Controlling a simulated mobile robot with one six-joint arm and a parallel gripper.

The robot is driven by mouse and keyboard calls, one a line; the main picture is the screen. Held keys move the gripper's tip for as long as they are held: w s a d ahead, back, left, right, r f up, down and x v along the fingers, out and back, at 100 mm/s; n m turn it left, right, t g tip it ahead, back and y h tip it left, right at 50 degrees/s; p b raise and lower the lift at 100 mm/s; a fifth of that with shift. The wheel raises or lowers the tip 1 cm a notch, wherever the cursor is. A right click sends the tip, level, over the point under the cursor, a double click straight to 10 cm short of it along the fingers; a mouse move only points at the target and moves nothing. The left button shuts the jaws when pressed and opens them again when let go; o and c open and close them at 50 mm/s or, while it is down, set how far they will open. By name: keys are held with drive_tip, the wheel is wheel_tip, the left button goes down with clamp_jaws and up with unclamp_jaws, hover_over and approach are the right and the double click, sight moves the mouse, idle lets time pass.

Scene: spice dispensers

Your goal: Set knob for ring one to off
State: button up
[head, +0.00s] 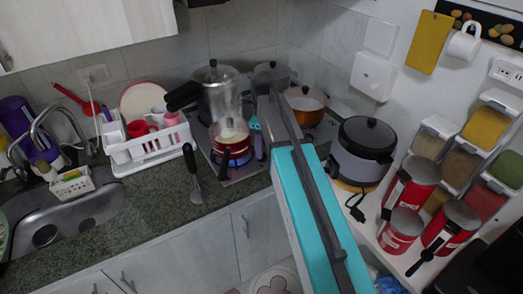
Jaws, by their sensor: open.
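The stove's cooktop (243,172) is set in the dark counter, with pots standing on it. Its knobs and the ring one mark cannot be made out; pots and my arm cover much of it. My teal and dark arm reaches in from the bottom right and ends over the cooktop. My gripper (256,128) is small and partly hidden there, just right of the small red pot (231,150). It is open, and no object shows held in it. Whether it touches a pot or a knob cannot be told.
A pressure cooker (216,92) and an orange pot (305,102) stand at the back. Left are a dish rack (150,148) and sink (75,212). Right are a rice cooker (362,155), red canisters (402,230) and spice dispensers (462,162). Bare counter lies at front left.

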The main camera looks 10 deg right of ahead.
drive_tip(key=shift+f+p, duration=0.35)
drive_tip(key=shift+f, duration=1.3)
drive_tip(key=c, duration=1)
drive_tip(key=shift+a, duration=0.4)
drive_tip(key=shift+c, duration=0.2)
drive_tip(key=shift+d, duration=0.25)
drive_tip(key=shift+n, duration=0.3)
drive_tip(key=shift+s+d+f+n, duration=0.1)
drive_tip(key=shift+n, duration=3.2)
